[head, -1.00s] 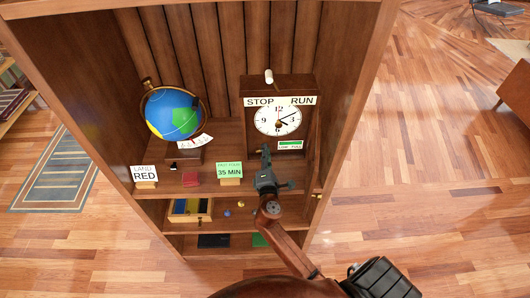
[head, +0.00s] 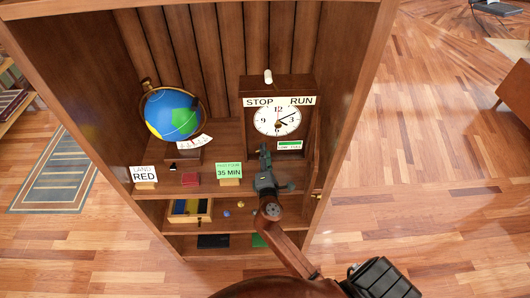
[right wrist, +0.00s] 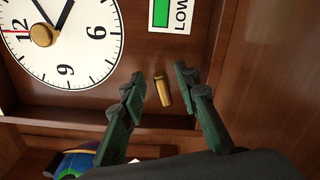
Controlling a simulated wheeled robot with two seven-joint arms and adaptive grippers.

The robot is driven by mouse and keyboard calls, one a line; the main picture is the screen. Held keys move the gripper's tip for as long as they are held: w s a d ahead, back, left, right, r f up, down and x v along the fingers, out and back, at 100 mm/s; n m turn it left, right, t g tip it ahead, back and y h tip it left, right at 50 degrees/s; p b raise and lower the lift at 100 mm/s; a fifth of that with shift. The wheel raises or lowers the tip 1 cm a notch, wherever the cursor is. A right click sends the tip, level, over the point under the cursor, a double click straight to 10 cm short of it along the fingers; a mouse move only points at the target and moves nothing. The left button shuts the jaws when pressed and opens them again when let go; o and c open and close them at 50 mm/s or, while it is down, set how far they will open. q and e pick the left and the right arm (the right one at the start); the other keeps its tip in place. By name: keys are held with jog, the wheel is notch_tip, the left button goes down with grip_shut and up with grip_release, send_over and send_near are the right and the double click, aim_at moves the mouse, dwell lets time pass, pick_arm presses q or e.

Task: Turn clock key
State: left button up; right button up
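The wooden clock (head: 278,145) stands on the shelf at the right, with a white dial marked STOP and RUN above and a green label below. In the right wrist view, part of the dial (right wrist: 62,50) shows at upper left. A small brass key (right wrist: 162,92) sticks out of the clock's front below the dial. My right gripper (right wrist: 160,88) is open, its dark fingertips on either side of the key, with visible gaps. In the head view, my right gripper (head: 265,155) is in front of the clock's lower part and hides the key. My left gripper is not in view.
A globe (head: 173,113) stands left of the clock. A LAND RED card (head: 144,174) and a 35 MIN card (head: 229,170) stand at the shelf's front edge. The cabinet's right side wall (head: 345,90) is close to the clock.

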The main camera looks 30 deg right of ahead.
jog(key=v, duration=1.1)
jog(key=shift+s+a, duration=0.15)
jog(key=shift+a, duration=0.1)
